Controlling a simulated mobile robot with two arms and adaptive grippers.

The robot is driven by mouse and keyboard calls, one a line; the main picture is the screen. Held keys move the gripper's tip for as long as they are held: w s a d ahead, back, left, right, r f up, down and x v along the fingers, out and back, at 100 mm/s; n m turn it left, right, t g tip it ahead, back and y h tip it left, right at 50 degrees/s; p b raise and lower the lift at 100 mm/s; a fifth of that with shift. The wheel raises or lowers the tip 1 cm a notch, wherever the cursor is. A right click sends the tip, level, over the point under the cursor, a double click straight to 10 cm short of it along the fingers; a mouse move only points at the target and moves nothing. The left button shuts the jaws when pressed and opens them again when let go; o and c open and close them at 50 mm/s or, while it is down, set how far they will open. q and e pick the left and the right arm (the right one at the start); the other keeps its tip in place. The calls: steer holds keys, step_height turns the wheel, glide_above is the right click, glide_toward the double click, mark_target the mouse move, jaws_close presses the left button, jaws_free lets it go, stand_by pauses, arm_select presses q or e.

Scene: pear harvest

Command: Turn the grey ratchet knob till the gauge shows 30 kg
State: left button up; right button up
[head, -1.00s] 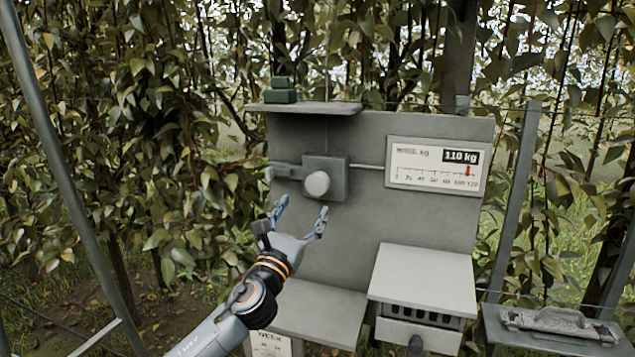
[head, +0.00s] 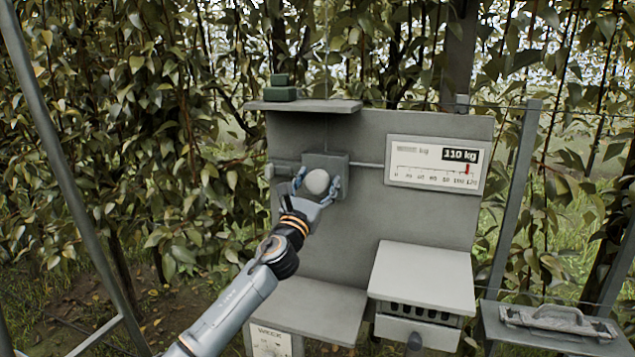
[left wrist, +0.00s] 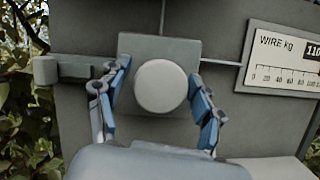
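The round grey ratchet knob (head: 317,182) sits on a square grey box (head: 326,161) on the upright panel. It also shows in the left wrist view (left wrist: 161,87). The gauge (head: 433,163) to its right reads 110 kg, with a red pointer near the right end of its scale. My left gripper (head: 318,186) is open, with one finger on each side of the knob; in the left wrist view (left wrist: 160,90) gaps show between the fingers and the knob. My right gripper is not in view.
A grey slotted box (head: 422,280) and a flat ledge (head: 315,308) are below. A tray (head: 548,335) holding a metal tool (head: 560,320) is at right. Foliage surrounds the panel.

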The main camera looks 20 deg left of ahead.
arm_select(q)
steer(key=c, duration=0.8)
